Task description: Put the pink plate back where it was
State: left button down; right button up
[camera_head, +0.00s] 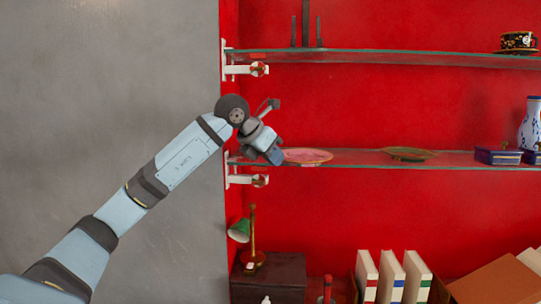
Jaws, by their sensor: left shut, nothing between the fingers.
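The pink plate (310,156) lies flat on the middle glass shelf (350,160), near the shelf's left end. My left gripper (276,158) is at the plate's left edge, pointing down and to the right. It is shut with nothing in it. It covers the plate's left edge, and I cannot tell whether it touches the plate. My right gripper is not in view.
A blue-and-white vase (532,125) is at the far right. An upper shelf (400,57) holds a black cup (517,41). Books (391,277) and a green lamp (240,230) are below.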

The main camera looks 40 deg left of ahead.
aim_at(303, 158)
pick_arm(q)
jog(key=w+p, duration=0.1)
jog(key=w, duration=0.1)
jog(key=w+p, duration=0.2)
jog(key=w+d+p, duration=0.1)
jog(key=w, duration=0.2)
jog(key=shift+d+r, duration=0.1)
jog(key=shift+r, duration=0.05)
jog(key=shift+w, duration=0.25)
jog(key=shift+s, duration=0.1)
jog(key=shift+f, duration=0.2)
